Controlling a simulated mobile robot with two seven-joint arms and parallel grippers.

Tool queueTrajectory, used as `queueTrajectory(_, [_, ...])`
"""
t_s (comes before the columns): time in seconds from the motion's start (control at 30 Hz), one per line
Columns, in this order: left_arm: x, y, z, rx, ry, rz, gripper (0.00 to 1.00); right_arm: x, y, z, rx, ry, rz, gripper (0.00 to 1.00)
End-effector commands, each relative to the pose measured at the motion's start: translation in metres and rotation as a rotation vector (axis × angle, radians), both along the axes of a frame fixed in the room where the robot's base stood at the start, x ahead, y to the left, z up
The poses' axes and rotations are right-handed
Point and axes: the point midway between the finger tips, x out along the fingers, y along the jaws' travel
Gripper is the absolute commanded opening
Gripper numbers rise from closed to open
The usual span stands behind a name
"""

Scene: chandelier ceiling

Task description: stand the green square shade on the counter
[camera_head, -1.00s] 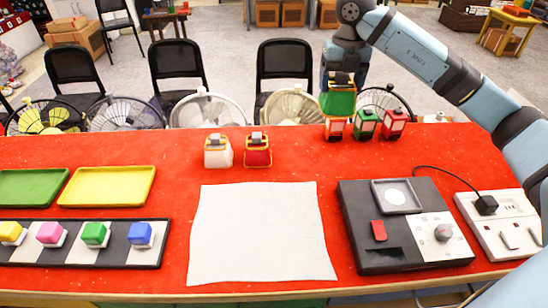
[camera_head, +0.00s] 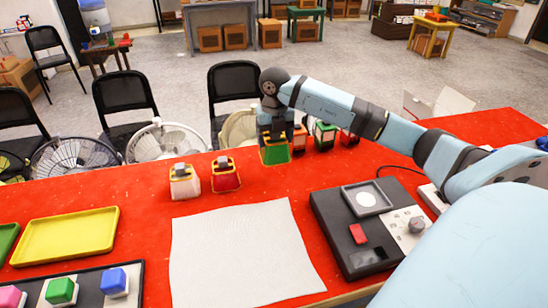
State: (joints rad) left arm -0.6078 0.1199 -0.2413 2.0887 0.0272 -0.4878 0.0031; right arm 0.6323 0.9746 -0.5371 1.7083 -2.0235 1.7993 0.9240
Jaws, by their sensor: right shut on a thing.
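The green square shade (camera_head: 275,154), with a yellow rim, is in my right gripper (camera_head: 272,138) at the far side of the red counter (camera_head: 390,160). My right gripper points down and is shut on it from above. The shade looks upright, low over or on the counter; I cannot tell if its bottom touches. It is just left of an orange-red lantern (camera_head: 299,138), with a gap to the red shade-like piece (camera_head: 225,175) on its left. My left gripper is not in view.
A green lantern (camera_head: 325,136) and a red lantern (camera_head: 349,138) stand farther right. A white piece (camera_head: 184,183) stands left of the red one. In front are a white cloth (camera_head: 240,250), a black control box (camera_head: 330,223) and a yellow tray (camera_head: 66,236).

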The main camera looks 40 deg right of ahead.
Motion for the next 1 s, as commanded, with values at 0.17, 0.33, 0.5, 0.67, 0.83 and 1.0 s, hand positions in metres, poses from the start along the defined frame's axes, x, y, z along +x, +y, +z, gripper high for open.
queueTrajectory(0.17, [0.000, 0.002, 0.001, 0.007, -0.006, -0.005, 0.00, 0.000, 0.000, -0.029, 0.001, 0.000, 0.000, 0.48])
queueTrajectory(0.33, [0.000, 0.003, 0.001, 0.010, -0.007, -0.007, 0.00, 0.000, 0.000, -0.039, 0.001, 0.000, 0.000, 0.48])
queueTrajectory(0.5, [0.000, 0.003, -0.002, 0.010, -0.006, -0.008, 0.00, 0.000, 0.000, -0.064, 0.001, 0.003, -0.001, 0.48])
queueTrajectory(0.67, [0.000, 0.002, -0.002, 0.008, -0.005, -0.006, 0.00, 0.000, 0.000, -0.077, 0.001, -0.002, -0.001, 0.48])
queueTrajectory(0.83, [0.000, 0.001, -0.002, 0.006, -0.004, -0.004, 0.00, 0.000, 0.000, -0.076, 0.000, -0.002, 0.000, 0.48])
queueTrajectory(1.0, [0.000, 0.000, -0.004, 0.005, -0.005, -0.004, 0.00, 0.000, 0.000, -0.080, 0.000, -0.001, 0.000, 0.76])
